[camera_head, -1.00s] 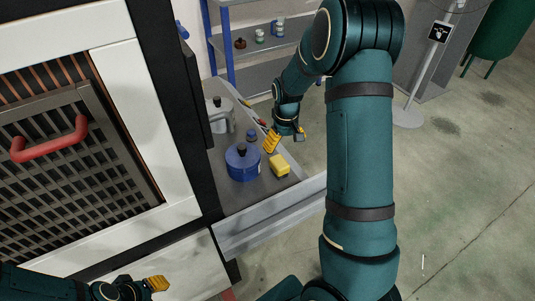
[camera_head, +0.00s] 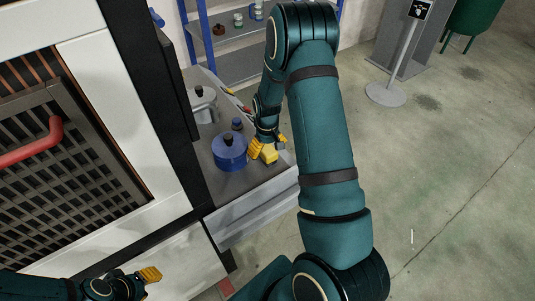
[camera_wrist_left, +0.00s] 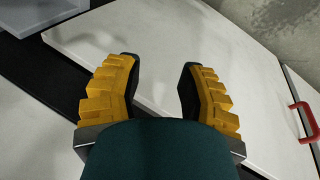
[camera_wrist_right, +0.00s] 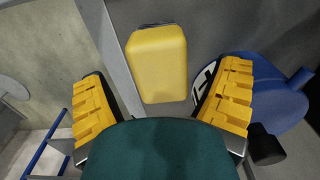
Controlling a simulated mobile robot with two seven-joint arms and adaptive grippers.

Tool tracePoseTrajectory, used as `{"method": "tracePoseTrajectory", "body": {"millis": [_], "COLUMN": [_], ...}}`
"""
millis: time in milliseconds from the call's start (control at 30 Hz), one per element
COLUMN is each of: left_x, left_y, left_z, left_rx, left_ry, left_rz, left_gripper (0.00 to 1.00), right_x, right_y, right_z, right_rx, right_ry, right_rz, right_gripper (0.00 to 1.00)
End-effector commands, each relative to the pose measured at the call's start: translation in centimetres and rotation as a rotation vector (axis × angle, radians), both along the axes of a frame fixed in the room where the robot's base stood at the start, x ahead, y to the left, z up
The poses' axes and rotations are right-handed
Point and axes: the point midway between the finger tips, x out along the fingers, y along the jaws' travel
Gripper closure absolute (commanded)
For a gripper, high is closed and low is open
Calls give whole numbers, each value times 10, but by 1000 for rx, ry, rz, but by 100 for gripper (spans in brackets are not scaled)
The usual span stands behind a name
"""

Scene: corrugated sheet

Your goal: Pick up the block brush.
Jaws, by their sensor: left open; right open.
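In the right wrist view the yellow block (camera_wrist_right: 157,62) lies ahead, between the directions of the two fingers. My right gripper (camera_head: 267,147) is open at the block; I cannot tell whether a finger touches it. In its wrist view the gripper (camera_wrist_right: 165,85) has empty space between its fingers. My left gripper (camera_head: 148,275) is open and empty at the lower left, before the white cabinet front; it also shows in the left wrist view (camera_wrist_left: 160,80).
The blue lidded pot (camera_head: 229,154) stands close left of the block. A grey pot (camera_head: 203,108), a small blue item (camera_head: 237,124) and thin tools (camera_head: 244,108) lie farther back. The drawer front (camera_head: 255,208) borders the near side. A red handle (camera_head: 35,147) juts out left.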

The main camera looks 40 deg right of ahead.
Motion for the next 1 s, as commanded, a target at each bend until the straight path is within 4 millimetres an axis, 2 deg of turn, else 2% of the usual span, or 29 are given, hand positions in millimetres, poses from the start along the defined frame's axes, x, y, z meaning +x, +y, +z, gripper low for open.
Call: {"method": "tracePoseTrajectory", "body": {"millis": [33, 200, 533, 733, 767, 1000], "left_x": [0, 0, 0, 0, 0, 0], "left_y": [0, 0, 0, 0, 0, 0], "left_z": [1, 1, 1, 1, 1, 1], "left_rx": [0, 0, 0, 0, 0, 0], "left_ry": [0, 0, 0, 0, 0, 0], "left_rz": [0, 0, 0, 0, 0, 0], "left_gripper": [61, 61, 61, 61, 61, 61], "right_x": [-2, -3, -2, -2, -2, -2], "right_y": [1, 1, 1, 1, 1, 1], "right_z": [-9, -30, -35, -35, -35, -35], "right_rx": [2, 0, 0, 0, 0, 0], "right_ry": [5, 3, 0, 0, 0, 0], "right_rz": [0, -1, 0, 0, 0, 0], "right_gripper": [11, 11, 12, 82, 85, 86]}}
